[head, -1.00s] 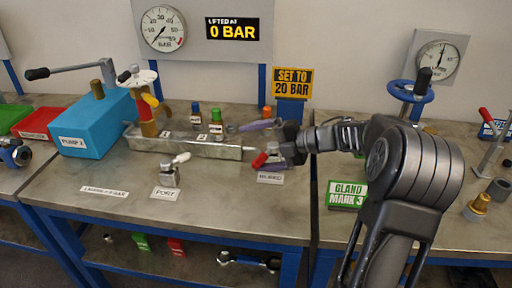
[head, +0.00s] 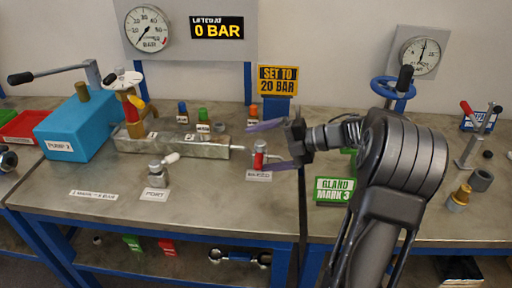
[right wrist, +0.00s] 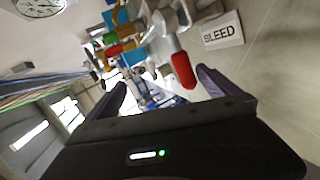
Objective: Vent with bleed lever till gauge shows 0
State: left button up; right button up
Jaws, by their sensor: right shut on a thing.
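The bleed lever has a red grip (head: 259,160) and stands near upright on its small valve behind the BLEED label (head: 259,176). My right gripper (head: 272,145) is at the lever, its two purple fingers on either side of the grip. In the right wrist view the red grip (right wrist: 183,70) lies between the fingers, close to the right-hand one. The round white gauge (head: 147,28) on the left back panel has its needle pointing down-left, near the low end of its scale. My left gripper is not in view.
A blue pump box (head: 75,130) with a long handle is farther left. A second gauge (head: 420,52), above a blue handwheel (head: 393,88), has its needle near upright.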

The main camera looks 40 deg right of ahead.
jog(key=shift+t, duration=0.3)
jog(key=s+d+r, duration=0.2)
jog(key=s+r, duration=0.1)
jog(key=shift+r, duration=0.2)
jog(key=c, duration=0.5)
jog(key=shift+w+d+f, duration=0.1)
jog(key=shift+d+f, duration=0.05)
jog(key=shift+f, duration=0.3)
jog(key=shift+f, duration=0.1)
